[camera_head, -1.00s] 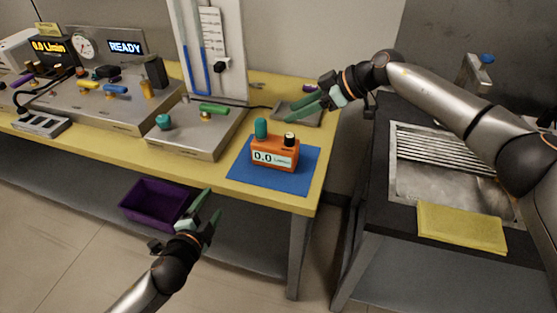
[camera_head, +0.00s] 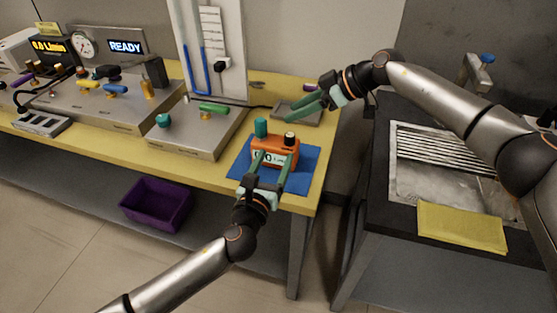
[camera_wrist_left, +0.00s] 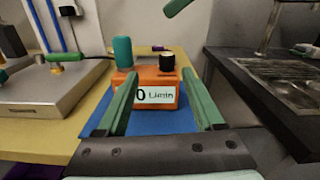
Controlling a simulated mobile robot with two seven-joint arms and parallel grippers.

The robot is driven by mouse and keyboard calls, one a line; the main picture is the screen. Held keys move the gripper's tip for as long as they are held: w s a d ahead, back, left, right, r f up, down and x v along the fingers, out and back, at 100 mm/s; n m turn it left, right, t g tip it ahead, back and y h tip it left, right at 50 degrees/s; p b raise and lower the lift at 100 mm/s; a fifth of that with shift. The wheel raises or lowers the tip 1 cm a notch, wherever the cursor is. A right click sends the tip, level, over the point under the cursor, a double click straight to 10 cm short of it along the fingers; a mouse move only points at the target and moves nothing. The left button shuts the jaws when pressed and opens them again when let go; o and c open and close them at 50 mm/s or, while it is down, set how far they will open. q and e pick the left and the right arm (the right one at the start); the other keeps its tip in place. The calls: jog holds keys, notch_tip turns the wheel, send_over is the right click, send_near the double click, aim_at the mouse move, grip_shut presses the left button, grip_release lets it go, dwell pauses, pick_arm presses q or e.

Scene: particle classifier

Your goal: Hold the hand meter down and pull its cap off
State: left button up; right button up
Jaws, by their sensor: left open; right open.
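The orange hand meter (camera_head: 275,149) stands upright on a blue mat (camera_head: 309,168) near the bench's right end. It has a teal cap (camera_head: 261,128) at its top left and a black knob (camera_head: 290,139) at its top right. My left gripper (camera_head: 272,156) is open in front of the meter. In the left wrist view the meter (camera_wrist_left: 157,92) shows between my left fingers (camera_wrist_left: 168,95), which partly cover its display; I cannot tell whether they touch it. My right gripper (camera_head: 297,109) is open and empty, above and behind the meter, over a grey tray (camera_head: 306,116).
A metal panel box (camera_head: 196,141) with a green-handled valve stands left of the mat. A sink (camera_head: 405,181) with a yellow cloth (camera_head: 462,226) is to the right. A purple bin (camera_head: 156,204) sits below the bench.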

pick_arm(q)
jog(key=w+d+m, duration=0.1)
jog(key=w+d, duration=0.4)
jog(key=w, duration=0.6)
jog(key=shift+w, duration=0.35)
jog(key=shift+r, duration=0.1)
grip_shut()
dwell(0.5)
dwell(0.7)
dwell(0.5)
dwell(1.6)
